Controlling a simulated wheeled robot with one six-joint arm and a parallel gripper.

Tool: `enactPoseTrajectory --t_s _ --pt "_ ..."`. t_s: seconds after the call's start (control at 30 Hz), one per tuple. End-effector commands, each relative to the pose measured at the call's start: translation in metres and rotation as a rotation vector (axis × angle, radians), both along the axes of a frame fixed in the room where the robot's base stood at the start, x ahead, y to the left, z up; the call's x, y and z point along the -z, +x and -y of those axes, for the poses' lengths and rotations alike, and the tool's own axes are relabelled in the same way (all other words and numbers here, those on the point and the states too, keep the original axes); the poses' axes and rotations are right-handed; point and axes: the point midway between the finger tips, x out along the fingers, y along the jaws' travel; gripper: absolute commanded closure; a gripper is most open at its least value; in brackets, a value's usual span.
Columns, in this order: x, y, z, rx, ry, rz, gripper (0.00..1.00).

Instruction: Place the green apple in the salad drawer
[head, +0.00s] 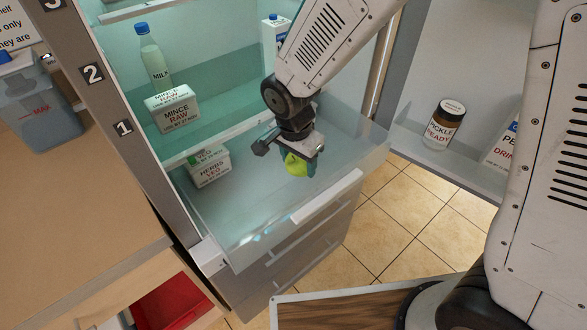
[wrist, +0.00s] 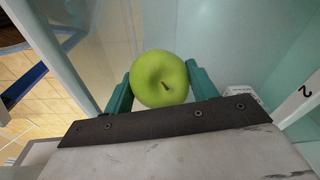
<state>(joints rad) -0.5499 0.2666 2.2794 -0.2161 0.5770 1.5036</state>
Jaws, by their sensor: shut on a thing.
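The green apple (wrist: 160,80) is held between the two teal fingers of my gripper (wrist: 160,88) in the wrist view. In the head view the apple (head: 296,164) shows below my gripper (head: 300,158), over the pulled-out clear salad drawer (head: 245,232) at the bottom of the fridge. My gripper is shut on the apple. The apple looks to be over or within the drawer opening; its exact height is hard to tell. A box marked HERBS VEG (head: 208,168) sits at the drawer's back left.
On the shelf above are a MINCE RAW box (head: 173,108), a milk bottle (head: 153,58) and a carton (head: 273,38). A wooden counter (head: 60,200) with a jug (head: 40,105) stands at left.

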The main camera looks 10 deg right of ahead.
Motion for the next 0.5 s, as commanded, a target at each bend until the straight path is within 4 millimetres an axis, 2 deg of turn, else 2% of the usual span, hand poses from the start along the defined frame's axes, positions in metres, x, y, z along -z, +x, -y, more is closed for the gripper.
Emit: enactPoseTrajectory --t_s 0.5 --pt "0.056 0.000 0.001 0.003 0.000 0.000 0.73"
